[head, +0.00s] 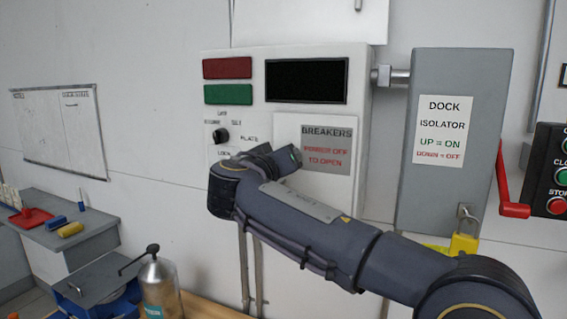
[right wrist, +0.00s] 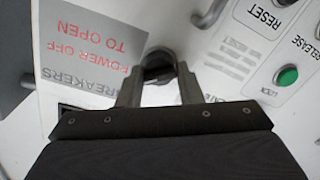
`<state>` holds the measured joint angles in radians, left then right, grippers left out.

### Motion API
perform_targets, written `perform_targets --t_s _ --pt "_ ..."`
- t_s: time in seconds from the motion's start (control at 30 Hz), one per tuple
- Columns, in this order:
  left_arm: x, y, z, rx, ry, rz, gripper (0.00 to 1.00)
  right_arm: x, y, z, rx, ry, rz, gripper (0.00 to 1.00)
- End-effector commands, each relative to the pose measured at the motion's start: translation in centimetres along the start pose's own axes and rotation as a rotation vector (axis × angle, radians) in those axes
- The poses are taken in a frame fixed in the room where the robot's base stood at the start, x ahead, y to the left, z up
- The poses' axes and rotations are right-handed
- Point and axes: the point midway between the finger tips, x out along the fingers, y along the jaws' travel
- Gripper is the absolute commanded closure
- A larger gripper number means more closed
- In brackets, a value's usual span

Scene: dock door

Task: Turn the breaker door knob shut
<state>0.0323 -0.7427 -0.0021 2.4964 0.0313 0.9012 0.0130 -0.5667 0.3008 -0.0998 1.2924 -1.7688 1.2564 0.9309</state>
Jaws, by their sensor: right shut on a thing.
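The breaker door (head: 313,178) is a pale panel on the front of the white control box, with a grey label reading "BREAKERS POWER OFF TO OPEN". It also shows upside down in the right wrist view (right wrist: 68,12). The dark door knob (right wrist: 159,60) sits beside the label there. My right gripper (right wrist: 160,84) is shut on the knob, one finger on each side. In the head view my right gripper (head: 284,160) is at the door's left part and hides the knob. My left gripper is not in view.
The control box (head: 254,120) also carries red and green plates, a dark screen and a black selector knob (head: 221,135). To the right are a grey dock isolator (head: 405,200) with a red lever (head: 508,185) and a yellow padlock (head: 465,244). A bottle (head: 156,285) stands below left.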

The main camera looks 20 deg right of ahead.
Motion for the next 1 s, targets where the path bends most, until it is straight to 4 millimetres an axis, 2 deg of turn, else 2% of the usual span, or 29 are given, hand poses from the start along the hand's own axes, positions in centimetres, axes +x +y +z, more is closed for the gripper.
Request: perform_targets --t_s 0.6,1.0 --pt "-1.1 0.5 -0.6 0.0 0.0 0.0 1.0 0.0 0.1 -0.4 -0.574 -0.032 0.009 0.9" --pt "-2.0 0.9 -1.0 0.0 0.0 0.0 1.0 0.0 0.0 -0.4 -0.827 -0.045 0.013 0.9"
